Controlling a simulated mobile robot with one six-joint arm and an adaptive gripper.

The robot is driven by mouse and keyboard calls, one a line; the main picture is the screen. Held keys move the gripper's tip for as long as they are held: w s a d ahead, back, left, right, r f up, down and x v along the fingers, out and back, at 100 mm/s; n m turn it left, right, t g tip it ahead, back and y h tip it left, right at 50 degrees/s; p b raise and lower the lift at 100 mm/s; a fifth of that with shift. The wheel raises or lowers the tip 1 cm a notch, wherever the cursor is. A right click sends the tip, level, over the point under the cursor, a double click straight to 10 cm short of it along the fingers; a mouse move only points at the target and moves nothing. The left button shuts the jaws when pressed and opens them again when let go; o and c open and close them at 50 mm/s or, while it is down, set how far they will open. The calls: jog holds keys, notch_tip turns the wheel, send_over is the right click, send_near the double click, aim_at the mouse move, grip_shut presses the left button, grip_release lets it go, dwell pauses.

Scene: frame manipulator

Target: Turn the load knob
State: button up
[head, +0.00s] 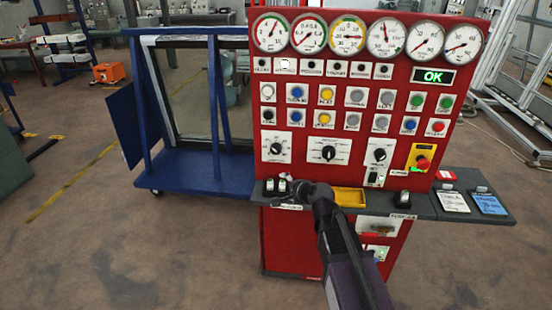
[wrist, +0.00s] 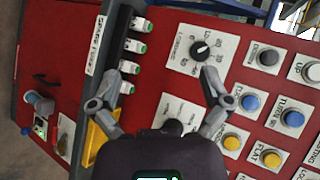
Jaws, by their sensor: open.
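Three black dial knobs on white plates sit low on the red panel: a left knob (head: 277,148), a middle knob (head: 328,153) and a right knob (head: 379,155). My gripper (wrist: 168,82) is open and empty. In the head view my gripper (head: 298,190) is below the knobs, by the shelf.
Spare fuses (wrist: 137,46) stand on the grey shelf (head: 445,206) beside my gripper, near a yellow tray (head: 349,197). Buttons (head: 297,92) and gauges (head: 328,35) fill the panel above. A red emergency button (head: 422,163) is at right. A blue frame cart (head: 185,170) stands left.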

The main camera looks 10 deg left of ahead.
aim_at(276, 152)
jog(key=w+a+m+t+h+b, duration=0.3)
jog(key=w+m+t+h+b, duration=0.1)
jog(key=m, duration=0.9)
jog(key=w+a+f+m+t+h+b, duration=0.1)
jog(key=w+a+m+t+h+b, duration=0.2)
jog(key=m, duration=1)
jog(key=shift+w+a+m+t+h+b, duration=0.2)
jog(key=shift+w+m+t+h+b, duration=0.1)
jog(key=shift+w+t+h+b, duration=0.45)
jog(key=shift+w, duration=0.2)
jog(key=w, duration=1.3)
jog(key=shift+w+d, duration=0.2)
jog(key=shift+w, duration=0.1)
jog(key=c, duration=1.2)
